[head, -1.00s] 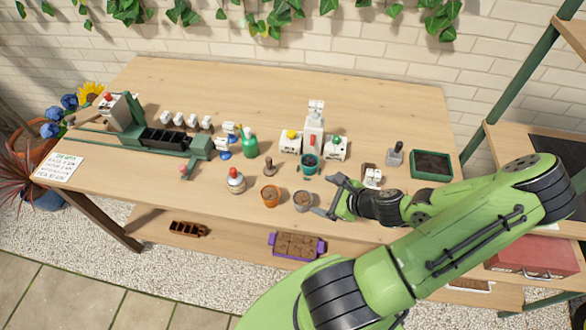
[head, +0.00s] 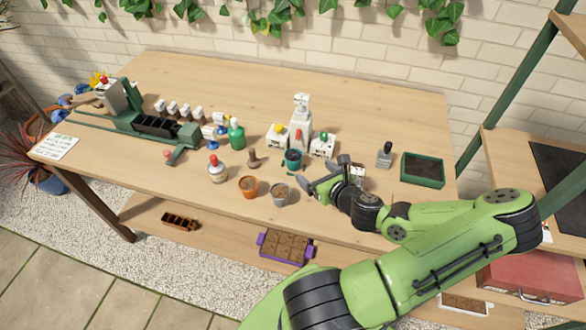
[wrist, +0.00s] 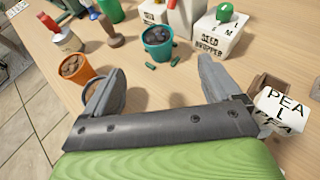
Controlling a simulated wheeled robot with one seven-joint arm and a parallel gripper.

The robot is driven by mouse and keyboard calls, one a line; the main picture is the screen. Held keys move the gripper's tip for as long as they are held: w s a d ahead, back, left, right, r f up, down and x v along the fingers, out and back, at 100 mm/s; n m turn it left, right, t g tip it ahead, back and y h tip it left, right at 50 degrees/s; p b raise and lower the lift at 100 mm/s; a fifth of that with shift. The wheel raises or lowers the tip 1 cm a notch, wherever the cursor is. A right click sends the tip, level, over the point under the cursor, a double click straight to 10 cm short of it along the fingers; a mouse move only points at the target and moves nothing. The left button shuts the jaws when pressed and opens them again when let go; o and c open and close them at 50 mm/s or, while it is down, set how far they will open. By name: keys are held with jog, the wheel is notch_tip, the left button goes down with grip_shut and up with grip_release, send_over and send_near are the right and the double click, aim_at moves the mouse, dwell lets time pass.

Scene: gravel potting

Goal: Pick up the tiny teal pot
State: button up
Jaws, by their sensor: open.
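The tiny teal pot (head: 293,159) stands upright on the wooden table, in front of the white dispensers. In the wrist view the teal pot (wrist: 157,48) is filled with dark grey gravel and lies beyond my fingertips, in line with the gap between them. Two small teal pieces lie on the table just in front of it. My gripper (head: 319,172) is open and empty, to the right and front of the pot. In the wrist view my gripper's fingers (wrist: 157,70) are spread wide and do not touch the pot.
A grey pot (head: 280,194) is partly hidden behind my left finger in the wrist view. An orange pot (head: 249,187) stands left of it. A white seed hopper box (wrist: 219,42) stands behind right, and a brown block with a PEA label (wrist: 280,106) is near my right finger.

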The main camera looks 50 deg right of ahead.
aim_at(296, 158)
jog(key=w+f+b, duration=0.1)
jog(key=b, duration=0.1)
jog(key=shift+w+b, duration=0.1)
jog(key=shift+b, duration=0.2)
jog(key=b+x, duration=0.1)
jog(key=x, duration=0.6)
jog(key=b+x, duration=0.1)
jog(key=x, duration=0.2)
jog(key=shift+w+r+b, duration=0.2)
jog(key=shift+w+b, duration=0.1)
jog(key=shift+w, duration=0.05)
jog(key=shift+s, duration=0.1)
jog(key=c, duration=1.2)
jog(key=shift+r, duration=0.1)
notch_tip(296, 158, up, 18)
jog(key=p, duration=0.8)
jog(key=shift+p, duration=0.35)
